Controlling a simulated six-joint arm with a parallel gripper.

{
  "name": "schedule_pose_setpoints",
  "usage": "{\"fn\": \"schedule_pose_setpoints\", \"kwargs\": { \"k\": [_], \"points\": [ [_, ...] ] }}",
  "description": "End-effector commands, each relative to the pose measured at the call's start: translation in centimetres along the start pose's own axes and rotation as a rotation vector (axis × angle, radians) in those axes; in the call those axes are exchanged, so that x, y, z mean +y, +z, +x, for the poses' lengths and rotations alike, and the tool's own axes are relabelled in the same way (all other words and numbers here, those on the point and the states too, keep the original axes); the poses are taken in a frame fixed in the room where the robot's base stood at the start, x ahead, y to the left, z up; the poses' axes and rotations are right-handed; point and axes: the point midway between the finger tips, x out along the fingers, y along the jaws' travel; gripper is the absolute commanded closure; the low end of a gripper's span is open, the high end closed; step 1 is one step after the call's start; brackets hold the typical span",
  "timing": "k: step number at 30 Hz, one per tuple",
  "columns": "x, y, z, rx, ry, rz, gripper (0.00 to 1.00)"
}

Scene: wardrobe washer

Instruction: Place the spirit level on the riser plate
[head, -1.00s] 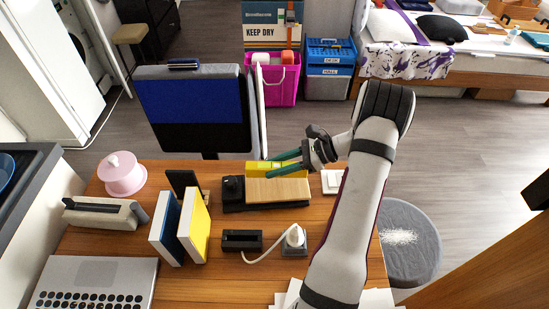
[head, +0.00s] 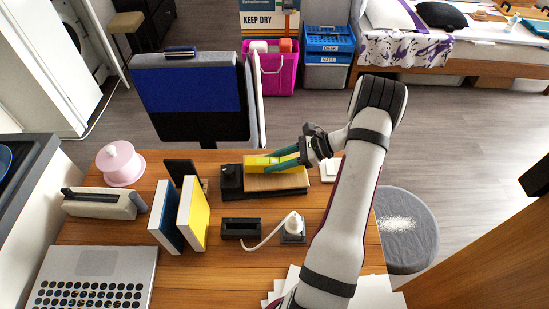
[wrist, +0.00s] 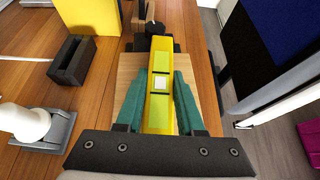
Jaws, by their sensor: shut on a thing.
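The yellow spirit level (head: 258,162) is between the green fingers of my gripper (head: 285,157), which is shut on it. In the wrist view the spirit level (wrist: 160,75) lies lengthwise between the fingertips (wrist: 158,100), its pale window facing the camera. The riser plate (head: 282,182) appears to be the light wooden plate on a black base on the desk. The level is over its far part in the head view; the wood (wrist: 127,68) shows on both sides of it in the wrist view. I cannot tell whether they touch.
A black block with a knob (head: 231,182) stands at the riser's left end. Yellow and blue books (head: 194,215) stand further left. A black holder (head: 241,228) and a white plug on a socket (head: 293,227) are in front. A monitor-like blue-black panel (head: 190,95) rises behind.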

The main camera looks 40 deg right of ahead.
Motion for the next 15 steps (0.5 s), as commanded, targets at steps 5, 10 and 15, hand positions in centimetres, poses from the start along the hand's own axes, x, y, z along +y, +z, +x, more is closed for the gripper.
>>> {"fn": "schedule_pose_setpoints", "kwargs": {
  "k": [5, 10, 15],
  "points": [
    [0.00, 0.01, -0.01, 0.000, 0.000, 0.000, 1.00],
    [0.00, -0.16, 0.09, 0.000, 0.000, 0.000, 1.00],
    [0.00, -0.36, 0.20, 0.000, 0.000, 0.000, 0.54]
  ]
}}
